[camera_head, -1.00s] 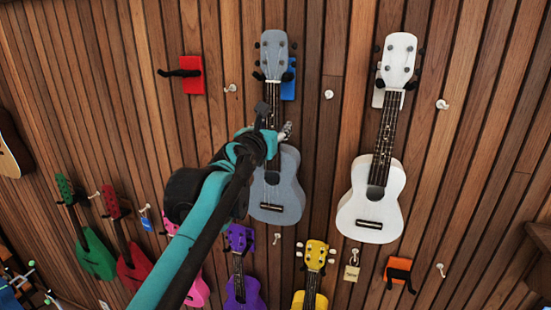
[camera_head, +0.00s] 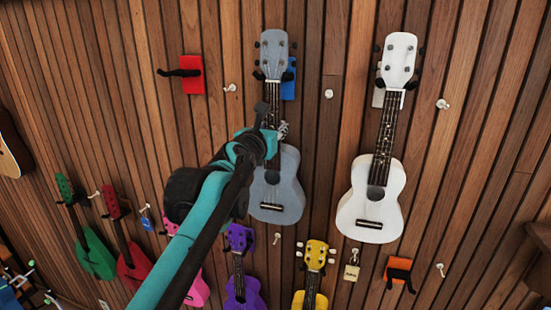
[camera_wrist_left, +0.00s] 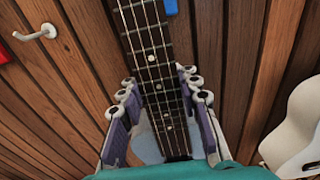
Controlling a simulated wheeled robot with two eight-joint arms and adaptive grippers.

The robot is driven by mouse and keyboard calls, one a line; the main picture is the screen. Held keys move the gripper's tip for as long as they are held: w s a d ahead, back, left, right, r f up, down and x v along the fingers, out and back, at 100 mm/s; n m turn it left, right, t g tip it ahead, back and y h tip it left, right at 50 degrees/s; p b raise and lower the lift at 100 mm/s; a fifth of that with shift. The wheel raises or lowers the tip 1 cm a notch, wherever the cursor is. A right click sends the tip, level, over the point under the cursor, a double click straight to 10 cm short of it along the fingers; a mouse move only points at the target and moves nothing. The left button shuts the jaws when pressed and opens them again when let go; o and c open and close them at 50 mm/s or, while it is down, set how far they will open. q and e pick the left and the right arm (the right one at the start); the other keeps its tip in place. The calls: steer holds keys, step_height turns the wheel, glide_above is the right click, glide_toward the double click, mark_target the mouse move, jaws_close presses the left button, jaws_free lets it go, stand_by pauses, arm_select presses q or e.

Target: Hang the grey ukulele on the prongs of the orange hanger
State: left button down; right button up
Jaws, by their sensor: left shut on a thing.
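The grey ukulele (camera_head: 277,190) hangs upright by its head on the blue hanger (camera_head: 288,84) at the upper middle of the wall. My left gripper (camera_head: 276,132) is at its neck, just above the body. In the left wrist view my left gripper (camera_wrist_left: 162,118) has a finger on each side of the dark fretboard (camera_wrist_left: 152,55) and is shut on the neck. My forearm hides part of the lower neck. The orange hanger (camera_head: 397,275), with black prongs, is empty at the lower right, below the white ukulele. My right gripper is out of view.
The white ukulele (camera_head: 371,200) hangs close on the right. A yellow ukulele (camera_head: 313,262) and a purple one (camera_head: 241,288) hang below. An empty red hanger (camera_head: 193,75) is at upper left.

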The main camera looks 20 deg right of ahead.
arm_select(q)
steer(key=shift+r, duration=0.2)
steer(key=shift+r+p, duration=1.1)
steer(key=shift+r, duration=0.1)
steer(key=shift+s, duration=0.1)
steer(key=shift+b+v, duration=0.35)
steer(key=shift+v, duration=2.1)
steer(key=shift+f, duration=0.15)
steer(key=shift+s+a, duration=0.1)
steer(key=shift+v, duration=2.85)
steer(key=shift+f, duration=0.2)
